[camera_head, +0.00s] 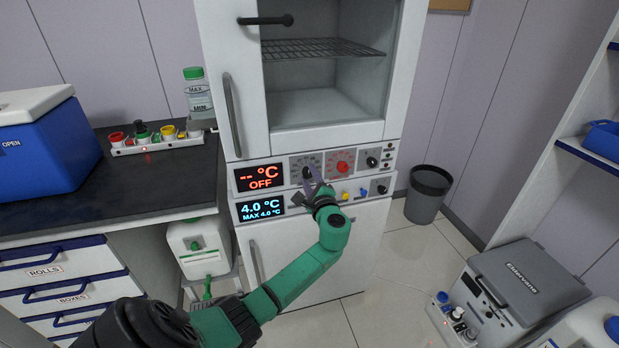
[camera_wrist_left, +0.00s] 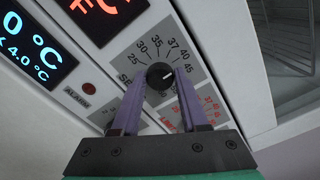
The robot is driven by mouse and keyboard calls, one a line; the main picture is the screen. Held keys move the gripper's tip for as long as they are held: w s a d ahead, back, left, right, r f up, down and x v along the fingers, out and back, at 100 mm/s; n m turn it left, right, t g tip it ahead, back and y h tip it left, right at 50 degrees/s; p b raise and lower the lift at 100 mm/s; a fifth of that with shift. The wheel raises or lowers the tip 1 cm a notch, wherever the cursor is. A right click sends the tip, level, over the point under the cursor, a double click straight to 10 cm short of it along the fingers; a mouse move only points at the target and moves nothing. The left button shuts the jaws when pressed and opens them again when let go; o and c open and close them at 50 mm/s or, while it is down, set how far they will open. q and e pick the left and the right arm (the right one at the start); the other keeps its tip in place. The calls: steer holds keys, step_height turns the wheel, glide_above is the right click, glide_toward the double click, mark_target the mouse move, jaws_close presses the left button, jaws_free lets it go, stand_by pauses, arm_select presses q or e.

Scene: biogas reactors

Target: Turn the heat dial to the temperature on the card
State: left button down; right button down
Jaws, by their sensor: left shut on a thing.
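The heat dial (camera_wrist_left: 159,76) is a black knob on a grey plate with marks from 25 to 45. Its white line points to the right side of the scale, seemingly near 45. In the head view the dial (camera_head: 307,171) sits on the incubator's upper control strip. My left gripper (camera_head: 315,187) is at it, and in the left wrist view its two purple fingers (camera_wrist_left: 159,85) are closed on the knob's sides. The red display (camera_head: 259,177) beside it reads "-- °C OFF". No temperature card can be made out. My right gripper is out of view.
A red dial (camera_head: 342,162) and a small black knob (camera_head: 373,159) are close to the right. A blue display (camera_head: 261,209) reading 4.0 °C is below. The glass-fronted chamber (camera_head: 325,85) is above. A grey bin (camera_head: 428,194) stands right.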

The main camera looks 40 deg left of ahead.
arm_select(q)
steer(key=shift+c, duration=2.1)
jaws_free()
steer(key=b+v, duration=0.1)
steer(key=v, duration=1.3)
steer(key=shift+d, duration=0.3)
steer(key=shift+s, duration=0.15)
